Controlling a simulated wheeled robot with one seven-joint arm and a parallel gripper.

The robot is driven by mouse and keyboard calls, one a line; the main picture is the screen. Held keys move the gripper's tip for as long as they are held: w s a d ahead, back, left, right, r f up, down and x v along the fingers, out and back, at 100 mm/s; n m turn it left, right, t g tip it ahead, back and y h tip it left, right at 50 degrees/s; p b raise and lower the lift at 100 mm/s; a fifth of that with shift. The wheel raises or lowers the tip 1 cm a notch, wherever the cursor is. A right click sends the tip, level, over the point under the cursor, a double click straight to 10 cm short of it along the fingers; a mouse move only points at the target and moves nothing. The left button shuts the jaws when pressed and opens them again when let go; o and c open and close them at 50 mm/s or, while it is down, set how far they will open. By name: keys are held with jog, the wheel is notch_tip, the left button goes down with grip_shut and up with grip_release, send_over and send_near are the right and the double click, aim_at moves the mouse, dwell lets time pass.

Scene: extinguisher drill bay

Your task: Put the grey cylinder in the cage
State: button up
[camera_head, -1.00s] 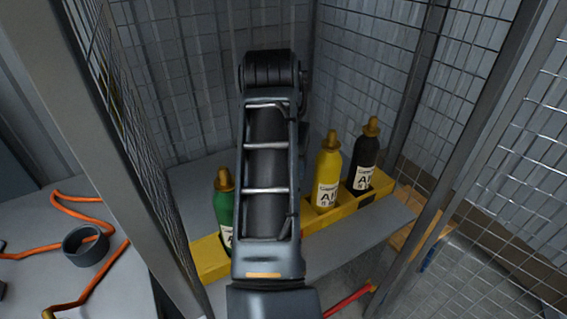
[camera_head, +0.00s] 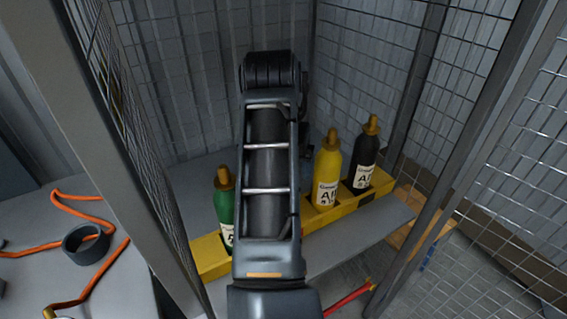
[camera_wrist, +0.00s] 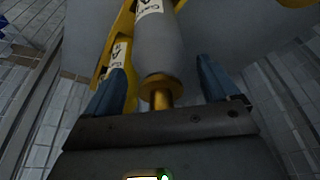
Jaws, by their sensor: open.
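In the wrist view a grey cylinder (camera_wrist: 168,45) with a white label and a brass valve (camera_wrist: 158,92) lies between the two blue fingers of my gripper (camera_wrist: 162,66). The fingers are spread on either side of it, with a visible gap at each side. The valve points toward the palm. A yellow rack (camera_wrist: 122,24) shows beside the cylinder. In the head view my arm hides the grey cylinder and my gripper. The cage shows as wire mesh walls (camera_head: 470,70) around a shelf (camera_head: 345,240) that bears the yellow rack (camera_head: 212,262).
The rack also holds a green cylinder (camera_head: 224,205) at left, and a yellow (camera_head: 327,175) and a black one (camera_head: 363,160) at right. Cage posts (camera_head: 425,235) stand close on both sides. A side table (camera_head: 40,225) bears an orange hose and a dark ring (camera_head: 85,245).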

jog(key=p+v, duration=0.1)
jog(key=v, duration=1.1)
jog(key=shift+p, duration=0.35)
